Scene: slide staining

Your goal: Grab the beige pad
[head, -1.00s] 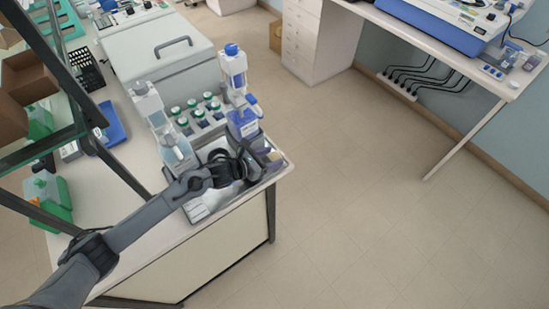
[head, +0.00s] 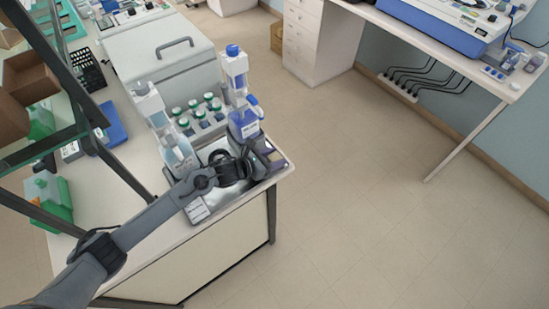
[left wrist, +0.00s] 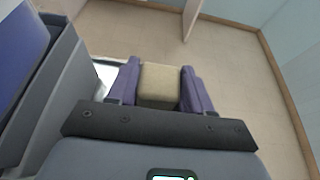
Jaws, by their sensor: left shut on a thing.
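The beige pad (left wrist: 159,84) shows in the left wrist view as a small block. My left gripper (left wrist: 160,88) is shut on it, with a purple finger against each side. In the head view my left gripper (head: 268,162) is over the right end of the metal tray (head: 200,212) at the bench corner. The pad is mostly hidden there by the gripper and wrist. My right gripper is in neither view.
A lidded grey box (head: 165,65) is behind. Open floor lies right of the bench.

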